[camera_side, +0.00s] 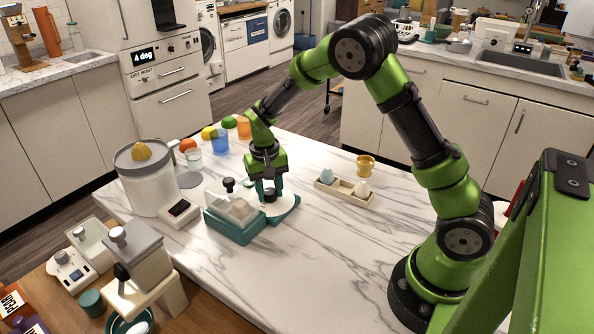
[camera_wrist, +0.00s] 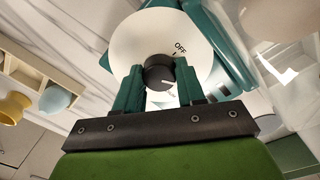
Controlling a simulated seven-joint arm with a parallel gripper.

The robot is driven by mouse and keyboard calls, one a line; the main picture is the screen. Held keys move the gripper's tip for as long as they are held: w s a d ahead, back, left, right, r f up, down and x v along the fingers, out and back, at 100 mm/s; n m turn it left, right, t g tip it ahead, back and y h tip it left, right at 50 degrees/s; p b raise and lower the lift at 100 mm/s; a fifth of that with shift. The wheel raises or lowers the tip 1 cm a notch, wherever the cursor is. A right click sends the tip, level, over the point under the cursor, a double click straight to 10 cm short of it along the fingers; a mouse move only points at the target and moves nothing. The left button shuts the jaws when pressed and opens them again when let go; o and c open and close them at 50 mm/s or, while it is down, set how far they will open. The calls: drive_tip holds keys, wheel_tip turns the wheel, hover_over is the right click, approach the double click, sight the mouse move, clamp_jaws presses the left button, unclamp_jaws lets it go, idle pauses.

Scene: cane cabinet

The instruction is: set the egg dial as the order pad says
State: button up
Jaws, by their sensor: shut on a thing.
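The egg dial is a white disc (camera_wrist: 132,45) with a black knob (camera_wrist: 158,72) at its middle, in the wrist view. "OFF" is printed at the disc's upper right. A white line on the knob points right and slightly down, away from OFF; any other marks are hidden or too small to read. My gripper (camera_side: 268,194) comes down onto the disc in the side view. In the wrist view its teal fingers sit on either side of the knob, shut on it. The teal egg cooker (camera_side: 236,230) with its clear cover is beside the dial. I cannot pick out a readable order pad.
A wooden tray (camera_side: 345,199) holds a blue egg (camera_side: 326,176) and a pale egg (camera_side: 362,189), with a yellow cup (camera_side: 366,166) behind it. A white juicer (camera_side: 150,185) and a small white device (camera_side: 180,212) stand left. The marble counter's front is clear.

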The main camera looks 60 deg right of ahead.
sight(266, 191)
drive_tip(key=o, duration=1)
drive_tip(key=shift+o, duration=0.2)
wheel_tip(266, 191, up, 17)
drive_tip(key=shift+w+a, duration=0.2)
drive_tip(key=shift+a, duration=0.1)
drive_tip(key=s+a+r+n+t+y, duration=0.1)
drive_tip(key=s+a+r+t, duration=0.1)
drive_tip(key=s, duration=0.8)
drive_tip(key=s+a+r+n+t+y, duration=0.1)
drive_tip(key=s+a+t, duration=0.3)
drive_tip(key=s, duration=0.5)
drive_tip(key=shift+s+a+r+n+t, duration=0.4)
drive_tip(key=shift+r+t, duration=0.3)
